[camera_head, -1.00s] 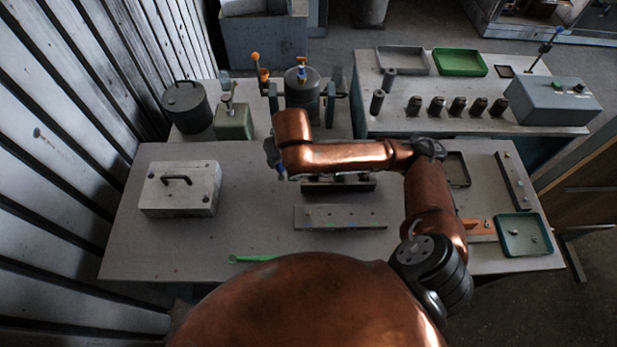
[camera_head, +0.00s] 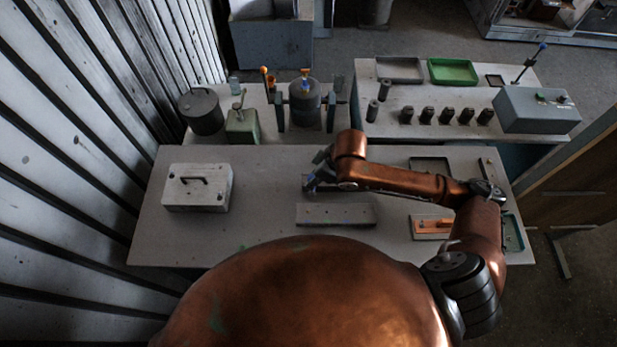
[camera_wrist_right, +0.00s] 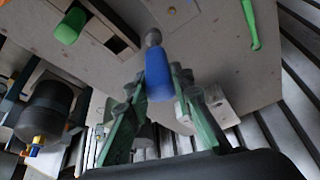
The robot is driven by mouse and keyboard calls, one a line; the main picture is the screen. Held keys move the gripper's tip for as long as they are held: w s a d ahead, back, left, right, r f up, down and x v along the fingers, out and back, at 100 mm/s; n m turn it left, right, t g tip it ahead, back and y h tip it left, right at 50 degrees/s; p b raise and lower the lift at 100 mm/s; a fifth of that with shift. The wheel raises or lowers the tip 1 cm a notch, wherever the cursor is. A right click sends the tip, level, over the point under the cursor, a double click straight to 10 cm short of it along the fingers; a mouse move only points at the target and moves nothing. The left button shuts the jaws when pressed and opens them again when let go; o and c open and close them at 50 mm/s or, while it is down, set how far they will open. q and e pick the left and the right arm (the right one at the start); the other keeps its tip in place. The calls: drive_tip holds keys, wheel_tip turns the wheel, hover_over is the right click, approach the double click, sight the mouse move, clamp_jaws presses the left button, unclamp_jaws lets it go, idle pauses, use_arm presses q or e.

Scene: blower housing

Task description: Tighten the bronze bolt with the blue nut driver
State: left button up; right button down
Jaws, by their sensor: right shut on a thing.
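My right gripper (camera_head: 316,176) is above the middle of the front table in the head view. In the right wrist view its green fingers (camera_wrist_right: 154,100) are shut around the blue nut driver (camera_wrist_right: 158,75), whose grey socket end (camera_wrist_right: 153,37) sticks out beyond them. In the head view only a little blue of the driver (camera_head: 311,180) shows. A dark round housing (camera_head: 304,100) stands behind the table, with a small blue and orange-brown part on its top. I cannot make out the bronze bolt for certain. My left gripper is not in view.
The right wrist view shows a green wrench (camera_wrist_right: 251,25). The table between box and plate is clear.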

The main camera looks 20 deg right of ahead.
use_arm(q)
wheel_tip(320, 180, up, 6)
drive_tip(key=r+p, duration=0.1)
drive_tip(key=p, duration=0.4)
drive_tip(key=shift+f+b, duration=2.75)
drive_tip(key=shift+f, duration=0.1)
use_arm(e)
drive_tip(key=s+a+f+n+g, duration=0.1)
drive_tip(key=s+a+f+n, duration=0.1)
drive_tip(key=s+f+n, duration=0.1)
drive_tip(key=shift+a+f+n+g+y, duration=0.3)
drive_tip(key=shift+f+n+y, duration=0.1)
drive_tip(key=shift+f+n, duration=0.4)
drive_tip(key=shift+s+f, duration=0.1)
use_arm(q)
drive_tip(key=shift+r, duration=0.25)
use_arm(e)
drive_tip(key=shift+f, duration=0.25)
use_arm(q)
drive_tip(key=shift+p, duration=0.3)
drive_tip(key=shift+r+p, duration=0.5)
